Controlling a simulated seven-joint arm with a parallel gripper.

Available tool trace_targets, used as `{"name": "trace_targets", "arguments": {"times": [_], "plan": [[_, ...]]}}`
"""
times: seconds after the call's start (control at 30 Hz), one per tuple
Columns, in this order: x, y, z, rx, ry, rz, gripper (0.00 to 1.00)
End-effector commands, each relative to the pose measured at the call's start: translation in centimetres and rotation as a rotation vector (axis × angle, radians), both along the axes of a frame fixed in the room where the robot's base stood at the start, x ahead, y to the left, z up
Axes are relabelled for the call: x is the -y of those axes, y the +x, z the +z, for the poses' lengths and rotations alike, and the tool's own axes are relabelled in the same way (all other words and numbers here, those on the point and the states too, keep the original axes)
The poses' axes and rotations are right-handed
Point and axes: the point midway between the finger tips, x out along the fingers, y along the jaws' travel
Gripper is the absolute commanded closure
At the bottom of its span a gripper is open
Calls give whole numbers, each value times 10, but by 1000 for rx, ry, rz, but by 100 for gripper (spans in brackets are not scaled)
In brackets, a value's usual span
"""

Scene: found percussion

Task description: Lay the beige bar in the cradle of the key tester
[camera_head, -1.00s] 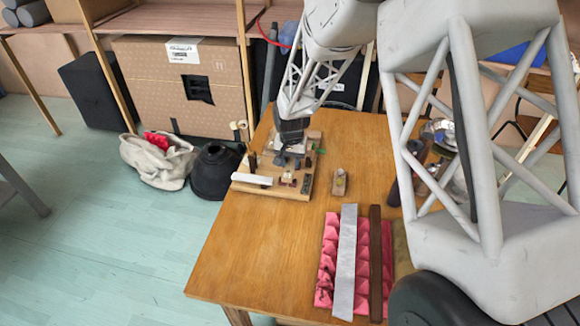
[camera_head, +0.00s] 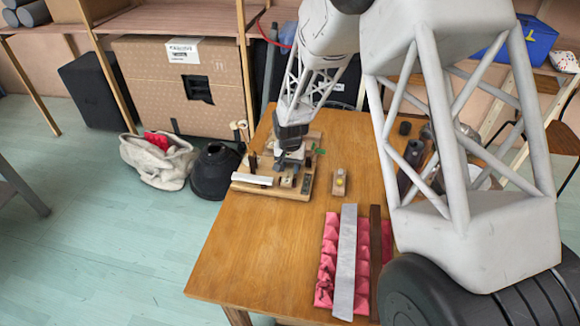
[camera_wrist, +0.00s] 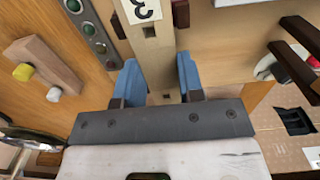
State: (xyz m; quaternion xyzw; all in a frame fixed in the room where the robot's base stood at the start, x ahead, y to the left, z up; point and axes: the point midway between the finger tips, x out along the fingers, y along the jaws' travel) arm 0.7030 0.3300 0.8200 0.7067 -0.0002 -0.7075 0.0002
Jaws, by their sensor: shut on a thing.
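My gripper (camera_wrist: 160,82) has its blue fingers on both sides of a pale beige bar (camera_wrist: 155,57), shut on it. The bar has a small hole and runs up the wrist view towards a white label marked 3. In the head view my gripper (camera_head: 289,160) is low over the key tester (camera_head: 293,195), a wooden board with small fittings at the table's far left. The wrist view also shows its grey panel of buttons (camera_wrist: 94,38). My gripper hides much of the cradle and bar; I cannot tell whether the bar touches the cradle.
A pale strip (camera_head: 252,179) lies along the tester's front left. A small wooden block with a yellow knob (camera_head: 339,187) stands right of it. A grey bar (camera_head: 345,265) and a brown bar (camera_head: 375,255) lie on pink padding (camera_head: 328,262). The table's front left is clear.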

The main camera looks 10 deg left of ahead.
Motion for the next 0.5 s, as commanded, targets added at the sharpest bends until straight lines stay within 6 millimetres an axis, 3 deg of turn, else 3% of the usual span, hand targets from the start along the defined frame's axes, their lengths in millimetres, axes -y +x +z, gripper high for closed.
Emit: {"name": "trace_targets", "arguments": {"times": [0.47,0.5], "plan": [[0,0,-4,1,0,0,93],[0,0,-4,1,1,0,62]]}}
